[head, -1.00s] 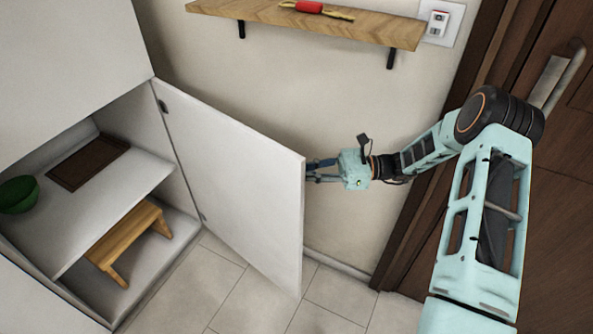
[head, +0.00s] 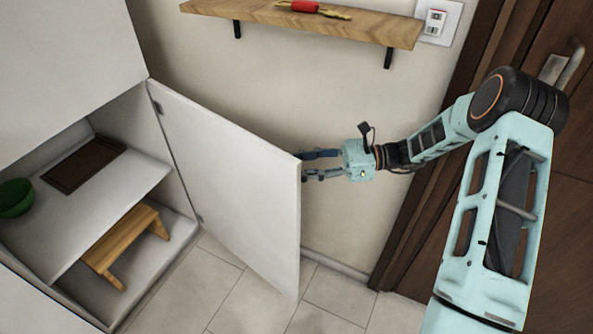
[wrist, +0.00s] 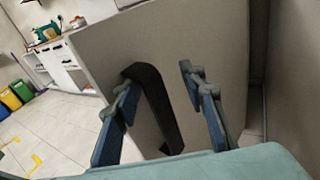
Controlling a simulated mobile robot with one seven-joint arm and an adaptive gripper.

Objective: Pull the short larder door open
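The short larder door (head: 225,175) is a plain white panel, swung wide out from the cabinet at the left in the head view. Its outer face shows in the wrist view (wrist: 95,45), with a dark bar handle (wrist: 158,112) on it. My gripper (head: 306,165) is at the door's free edge, on its outer side. In the wrist view my gripper (wrist: 160,80) is open, with its blue fingers apart on either side of the handle. The left fingertip is close to the handle's upper end; I cannot tell whether it touches. The head view hides the handle behind the door.
The open cabinet holds a green bowl (head: 15,198), a dark board (head: 84,164) and a small wooden stool (head: 126,245). A wall shelf (head: 300,22) is above my gripper. A brown door (head: 553,210) stands at the right. Tiled floor (head: 250,300) below is clear.

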